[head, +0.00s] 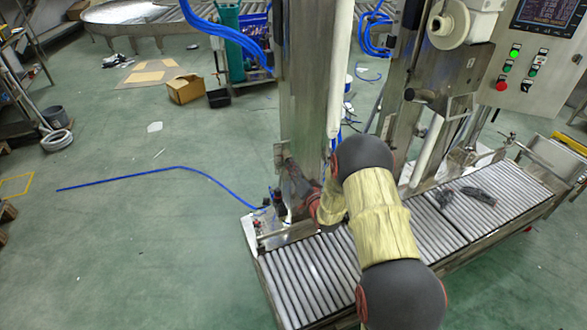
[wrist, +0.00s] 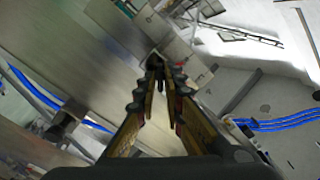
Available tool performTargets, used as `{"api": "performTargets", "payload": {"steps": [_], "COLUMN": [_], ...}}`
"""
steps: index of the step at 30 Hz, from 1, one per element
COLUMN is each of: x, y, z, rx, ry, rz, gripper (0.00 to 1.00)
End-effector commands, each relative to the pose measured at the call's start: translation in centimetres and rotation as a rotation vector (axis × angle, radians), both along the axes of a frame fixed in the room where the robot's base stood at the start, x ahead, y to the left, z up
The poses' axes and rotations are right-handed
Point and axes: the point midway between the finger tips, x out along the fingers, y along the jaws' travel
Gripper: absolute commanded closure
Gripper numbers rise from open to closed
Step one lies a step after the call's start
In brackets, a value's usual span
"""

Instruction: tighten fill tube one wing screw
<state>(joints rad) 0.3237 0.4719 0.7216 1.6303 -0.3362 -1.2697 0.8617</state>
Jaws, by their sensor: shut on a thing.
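My gripper (wrist: 157,80) shows in the wrist view with its two fingers drawn close together at the tips. It is shut on a small dark part, which I take to be the wing screw (wrist: 153,61), at a metal bracket (wrist: 172,40). The fingers hide most of the screw, and its wings cannot be made out. In the head view my arm reaches to the steel column (head: 308,100) of the filling machine, and my gripper is largely hidden behind the arm. A pale vertical tube (head: 341,70), possibly fill tube one, runs down beside that column.
A roller conveyor (head: 305,280) runs below my arm, with dark items (head: 478,195) on its right part. A control panel (head: 545,50) stands at the upper right. A blue hose (head: 165,172) lies on the floor at left. The green floor (head: 130,260) there is mostly free.

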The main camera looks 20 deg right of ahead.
Motion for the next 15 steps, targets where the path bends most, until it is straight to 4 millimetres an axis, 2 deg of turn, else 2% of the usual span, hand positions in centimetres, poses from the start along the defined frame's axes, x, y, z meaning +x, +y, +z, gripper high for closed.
{"api": "performTargets", "payload": {"steps": [15], "x": [-0.02], "y": [-0.13], "z": [-0.11], "rx": [0.475], "ry": [-0.001], "rz": [-0.001], "gripper": [1.0]}}
